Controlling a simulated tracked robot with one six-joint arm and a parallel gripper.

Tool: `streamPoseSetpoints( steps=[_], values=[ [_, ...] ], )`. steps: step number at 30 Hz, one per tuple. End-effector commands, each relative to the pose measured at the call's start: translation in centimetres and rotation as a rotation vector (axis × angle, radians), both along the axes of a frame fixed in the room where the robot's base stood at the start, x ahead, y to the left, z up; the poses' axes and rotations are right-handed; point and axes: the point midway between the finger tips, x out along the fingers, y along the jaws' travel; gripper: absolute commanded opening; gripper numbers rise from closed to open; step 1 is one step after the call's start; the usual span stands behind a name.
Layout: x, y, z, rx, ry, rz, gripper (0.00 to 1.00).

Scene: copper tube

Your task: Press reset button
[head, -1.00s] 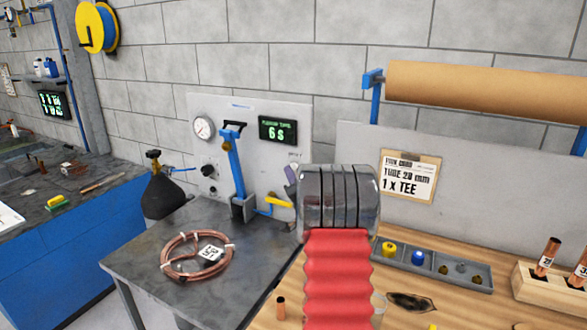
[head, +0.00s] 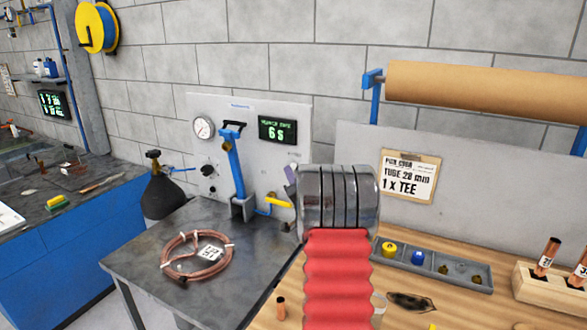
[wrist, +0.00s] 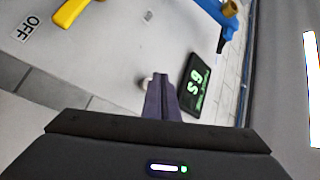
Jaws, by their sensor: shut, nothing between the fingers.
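The grey panel (head: 262,108) stands against the wall behind the dark bench and carries a green-lit display (head: 277,130) reading 6 s. The display also shows in the wrist view (wrist: 196,85), sideways, right of my fingers. My gripper (wrist: 160,78) is shut and empty, its purple-grey fingers pointing at the panel. A small pale round part (wrist: 146,83), possibly the reset button, shows beside the fingertips, partly covered by them. Whether they touch it I cannot tell. In the head view my gripper (head: 291,172) is mostly hidden behind my arm, which also blocks that part of the panel.
A blue lever clamp (head: 233,165) and a yellow-handled valve (head: 279,202) stand close left of my gripper. A gauge (head: 203,127) is further left. A copper coil (head: 196,255) lies on the dark bench. A parts tray (head: 440,268) sits on the wooden bench.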

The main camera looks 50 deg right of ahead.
Motion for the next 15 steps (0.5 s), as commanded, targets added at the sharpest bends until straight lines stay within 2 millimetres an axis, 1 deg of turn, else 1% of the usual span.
streamPoseSetpoints(
  steps=[15],
  values=[
    [0.18,-0.81,0.09,0.000,0.000,0.000,0.00]
  ],
)
